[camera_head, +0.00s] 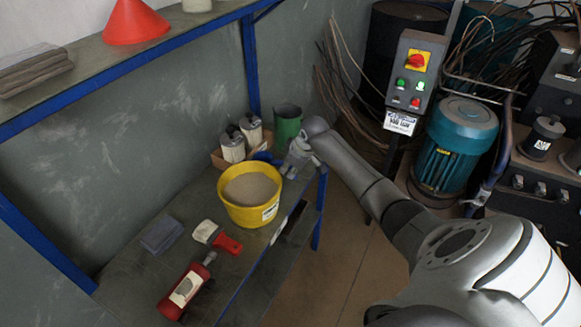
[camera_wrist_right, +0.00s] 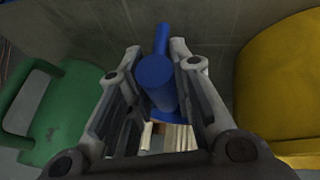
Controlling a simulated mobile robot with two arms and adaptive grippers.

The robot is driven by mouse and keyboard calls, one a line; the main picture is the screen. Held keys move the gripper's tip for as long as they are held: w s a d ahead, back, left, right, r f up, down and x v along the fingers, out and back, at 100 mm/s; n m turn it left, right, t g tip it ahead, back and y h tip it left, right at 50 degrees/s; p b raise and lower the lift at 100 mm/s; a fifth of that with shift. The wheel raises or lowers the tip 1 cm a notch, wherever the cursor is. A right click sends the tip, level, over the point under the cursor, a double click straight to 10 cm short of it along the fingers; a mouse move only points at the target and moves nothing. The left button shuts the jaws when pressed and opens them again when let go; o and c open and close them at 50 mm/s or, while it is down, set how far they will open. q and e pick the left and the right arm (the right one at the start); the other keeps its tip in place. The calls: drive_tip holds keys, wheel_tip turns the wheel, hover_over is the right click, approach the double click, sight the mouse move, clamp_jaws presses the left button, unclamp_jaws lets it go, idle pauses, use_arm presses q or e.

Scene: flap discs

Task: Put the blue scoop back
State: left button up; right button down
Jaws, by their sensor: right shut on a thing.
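The blue scoop (camera_wrist_right: 156,82) shows in the right wrist view, its round blue handle between the fingers of my right gripper (camera_wrist_right: 158,52). My right gripper is shut on it. In the head view the gripper (camera_head: 291,164) is at the far right end of the bench, just behind the yellow bucket (camera_head: 228,208) and in front of the green container (camera_head: 288,122). A bit of blue beside the gripper there looks like part of the scoop; the fingers hide the rest. The yellow bucket holds pale grainy material. My left gripper is out of view.
A cardboard box (camera_head: 218,160) with pale bottles stands behind the bucket. A red-handled brush (camera_head: 218,237), a red bottle (camera_head: 185,290) and a grey cloth (camera_head: 161,235) lie at the front left. A shelf (camera_head: 104,60) overhangs the bench (camera_head: 140,275).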

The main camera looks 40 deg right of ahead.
drive_tip(key=shift+f, duration=0.65)
drive_tip(key=c, duration=1.2)
unclamp_jaws()
drive_tip(key=v, duration=1.2)
drive_tip(key=shift+s+f, duration=0.1)
